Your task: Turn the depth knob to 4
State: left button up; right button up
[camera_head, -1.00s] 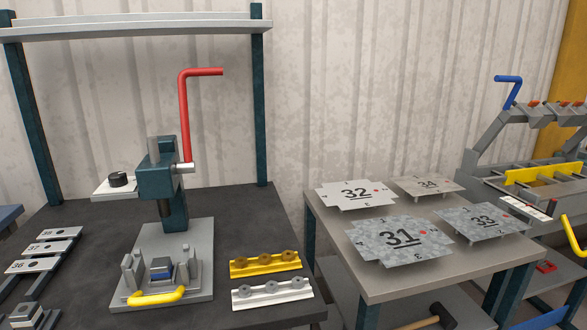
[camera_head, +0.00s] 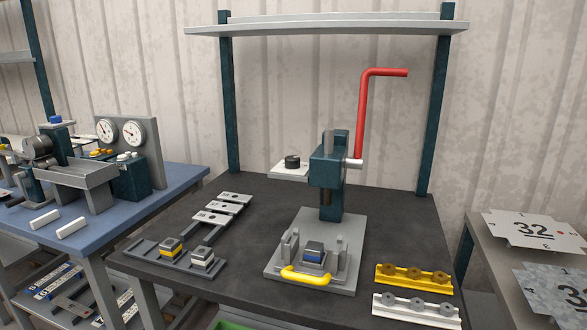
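A small black knob (camera_head: 292,161) sits on a white plate (camera_head: 290,171) at the left side of the teal press head (camera_head: 328,167). It is the only knob I see on the press; its pointer and any numbers around it are too small to read. The press has a red crank lever (camera_head: 362,112) rising on its right and a grey base (camera_head: 316,268) with a yellow handle (camera_head: 305,276) in front. Neither of my grippers shows in the head view.
The press stands on a dark table (camera_head: 390,205) with plates, coloured blocks, a yellow rail (camera_head: 413,278) and a white rail (camera_head: 416,310). A shelf (camera_head: 330,29) hangs above. A blue bench (camera_head: 185,186) with gauges is at left; a table with numbered sheets (camera_head: 533,231) is at right.

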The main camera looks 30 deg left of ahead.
aim_at(292, 163)
jog(key=k, duration=0.5)
jog(key=u, duration=1.85)
jog(key=i, duration=1.2)
jog(key=z, duration=0.95)
